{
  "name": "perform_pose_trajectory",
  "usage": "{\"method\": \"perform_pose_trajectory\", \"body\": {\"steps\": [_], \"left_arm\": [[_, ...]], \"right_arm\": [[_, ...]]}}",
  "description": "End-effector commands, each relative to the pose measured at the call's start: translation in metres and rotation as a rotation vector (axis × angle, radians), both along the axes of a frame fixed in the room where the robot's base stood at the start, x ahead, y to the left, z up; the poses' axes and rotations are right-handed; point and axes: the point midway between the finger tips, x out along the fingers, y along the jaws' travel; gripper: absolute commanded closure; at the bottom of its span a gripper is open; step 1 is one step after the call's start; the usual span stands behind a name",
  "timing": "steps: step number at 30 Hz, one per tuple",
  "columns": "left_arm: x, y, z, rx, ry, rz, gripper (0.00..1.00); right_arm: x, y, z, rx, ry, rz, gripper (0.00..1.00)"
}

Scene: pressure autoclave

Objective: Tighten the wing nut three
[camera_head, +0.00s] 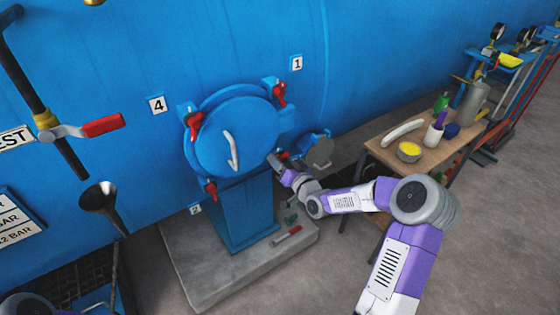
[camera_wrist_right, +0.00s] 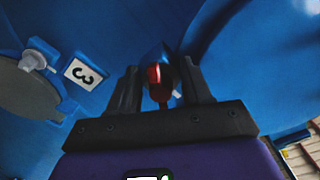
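The blue round autoclave door (camera_head: 235,135) has a white curved handle and red wing nuts around its rim. Wing nut three (camera_wrist_right: 158,84) is red and shows between the fingers of my right gripper (camera_wrist_right: 160,88) in the right wrist view, near the tilted label 3 (camera_wrist_right: 83,73). The fingers stand on either side of it with a visible gap, so the gripper looks open. In the head view my right gripper (camera_head: 277,161) is at the door's lower right rim and hides most of this nut. My left gripper is out of view.
Other red wing nuts sit at upper left (camera_head: 195,119), upper right (camera_head: 280,92) and lower left (camera_head: 211,189). A red-handled tool (camera_head: 287,237) lies on the concrete plinth (camera_head: 205,284). A wooden table (camera_head: 385,156) with bottles and a bowl stands at right.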

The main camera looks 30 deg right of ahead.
Motion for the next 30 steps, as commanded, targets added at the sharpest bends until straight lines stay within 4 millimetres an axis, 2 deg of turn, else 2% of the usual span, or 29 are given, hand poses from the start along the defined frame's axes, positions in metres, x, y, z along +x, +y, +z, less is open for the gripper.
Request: {"method": "perform_pose_trajectory", "body": {"steps": [1,9,10,20,30], "left_arm": [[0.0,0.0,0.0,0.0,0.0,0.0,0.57],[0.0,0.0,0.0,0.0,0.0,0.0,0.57],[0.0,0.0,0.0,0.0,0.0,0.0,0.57],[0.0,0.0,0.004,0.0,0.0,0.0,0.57],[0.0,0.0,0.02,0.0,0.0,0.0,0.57]], "right_arm": [[0.0,0.0,0.0,0.0,0.0,0.0,0.57],[0.0,0.0,0.0,0.0,0.0,0.0,0.99],[0.0,0.0,0.0,0.0,0.0,0.0,1.0],[-0.001,0.0,0.001,0.051,0.005,0.0,1.0],[-0.001,0.001,0.002,0.29,0.026,-0.001,1.0]]}}
